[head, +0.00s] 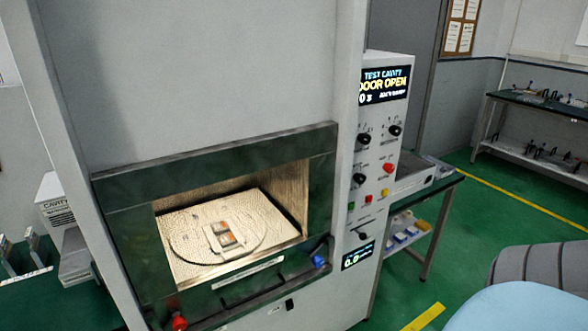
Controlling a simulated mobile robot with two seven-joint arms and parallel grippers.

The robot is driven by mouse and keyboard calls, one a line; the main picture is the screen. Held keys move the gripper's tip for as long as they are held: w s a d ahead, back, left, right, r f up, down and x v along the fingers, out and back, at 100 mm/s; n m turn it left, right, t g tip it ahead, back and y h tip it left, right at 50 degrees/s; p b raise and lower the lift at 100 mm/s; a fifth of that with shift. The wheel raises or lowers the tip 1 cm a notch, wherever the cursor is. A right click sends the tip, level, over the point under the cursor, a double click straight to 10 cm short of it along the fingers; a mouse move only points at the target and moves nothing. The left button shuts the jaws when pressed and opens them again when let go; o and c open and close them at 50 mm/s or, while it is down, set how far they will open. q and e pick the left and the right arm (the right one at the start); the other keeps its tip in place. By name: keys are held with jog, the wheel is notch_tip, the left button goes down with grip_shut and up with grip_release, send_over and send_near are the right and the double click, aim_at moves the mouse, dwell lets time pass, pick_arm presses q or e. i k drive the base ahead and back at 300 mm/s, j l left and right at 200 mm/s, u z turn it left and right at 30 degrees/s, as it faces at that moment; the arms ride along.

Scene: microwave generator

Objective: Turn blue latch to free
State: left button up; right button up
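The blue latch (319,262) is a small blue knob at the lower right corner of the dark green frame around the test cavity. A dark lever part shows beside it, but its exact turn position is too small to tell. The cavity (283,197) is open at the front, and the display (384,86) reads "DOOR OPEN". Inside, a small tray with orange-topped pieces (227,238) sits on a pale textured floor. A red knob (179,322) is at the frame's lower left corner. Neither of my grippers is in view, and nothing is seen touching the blue latch.
A control panel (375,160) with black knobs and coloured buttons stands right of the cavity. A dark handle bar (245,295) runs below the opening. A side table with a lower shelf (408,240) stands behind the panel. A far bench (540,105) is at the right. Green floor lies between.

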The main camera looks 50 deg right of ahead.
aim_at(315, 256)
jog(key=z, duration=1.65)
jog(key=i+j+u, duration=0.2)
jog(key=i+j, duration=0.15)
jog(key=j, duration=0.2)
jog(key=i+j+u, duration=0.15)
jog(key=i+j, duration=0.2)
jog(key=j, duration=0.15)
